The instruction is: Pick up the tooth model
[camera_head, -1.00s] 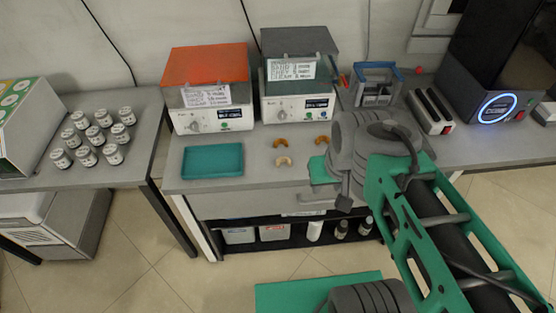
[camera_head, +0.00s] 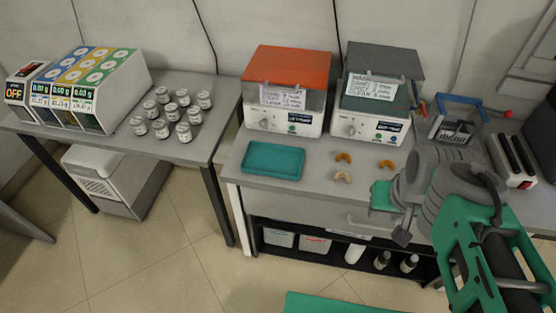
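Three small curved, arch-shaped pieces that look like tooth models lie on the grey bench. One orange-brown tooth model (camera_head: 343,157) is at the back. A second orange-brown one (camera_head: 387,164) is to its right, close to my arm. A pale beige one (camera_head: 342,177) lies nearer the front edge. My gripper (camera_head: 402,236) seems to be the small dark part at the end of my grey and green arm, right of the models and near the bench's front edge. Its fingers cannot be made out. It appears apart from all three models.
A teal tray (camera_head: 272,161) lies left of the models. An orange-lidded device (camera_head: 285,98) and a grey-lidded device (camera_head: 378,105) stand behind. A blue-handled rack (camera_head: 455,125) is at the back right. Several jars (camera_head: 182,103) stand on the left table.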

